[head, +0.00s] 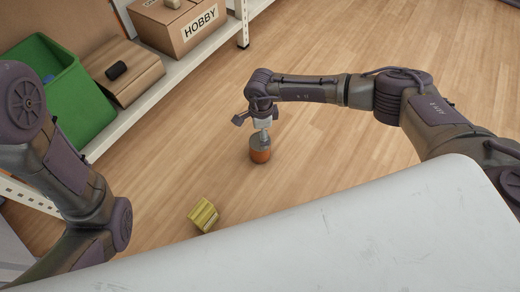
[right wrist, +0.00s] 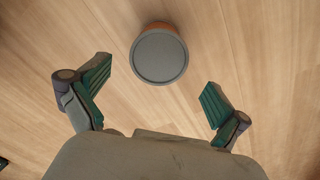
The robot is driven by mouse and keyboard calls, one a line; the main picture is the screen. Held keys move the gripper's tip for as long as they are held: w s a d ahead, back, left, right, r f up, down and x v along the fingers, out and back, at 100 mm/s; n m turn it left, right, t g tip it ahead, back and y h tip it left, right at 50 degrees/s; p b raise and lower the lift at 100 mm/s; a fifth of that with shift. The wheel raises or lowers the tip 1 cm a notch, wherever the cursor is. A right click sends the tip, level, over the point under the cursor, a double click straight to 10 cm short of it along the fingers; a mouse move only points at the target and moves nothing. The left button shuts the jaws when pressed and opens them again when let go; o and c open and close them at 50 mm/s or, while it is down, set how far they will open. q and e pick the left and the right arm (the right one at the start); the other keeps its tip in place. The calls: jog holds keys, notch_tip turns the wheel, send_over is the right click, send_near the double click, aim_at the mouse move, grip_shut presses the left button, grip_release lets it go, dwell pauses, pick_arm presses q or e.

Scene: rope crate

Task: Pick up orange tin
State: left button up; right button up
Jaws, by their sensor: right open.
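The orange tin (head: 260,156) stands upright on the wooden floor in the head view, with a grey lid. In the right wrist view the tin (right wrist: 158,54) shows its round grey lid with a thin orange edge, a little beyond the line between the fingertips. My right gripper (right wrist: 155,88) is open, its teal-padded fingers wide apart on either side and touching nothing. In the head view the right gripper (head: 262,130) hangs just above the tin and covers part of its top. My left gripper is out of view; only the left arm shows.
A yellow block-like object (head: 203,215) lies on the floor nearer to me. A white shelf (head: 165,85) at the left holds a green bin (head: 75,95), a brown box (head: 130,80) with a small black roll, and a HOBBY carton (head: 190,30). Floor around the tin is clear.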

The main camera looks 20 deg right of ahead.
aim_at(258, 157)
jog(key=f+b, duration=0.4)
jog(key=f, duration=0.1)
jog(key=shift+s+a+f, duration=0.1)
jog(key=shift+a, duration=0.1)
jog(key=c, duration=1.3)
jog(key=shift+r, duration=0.2)
jog(key=shift+c, duration=1.1)
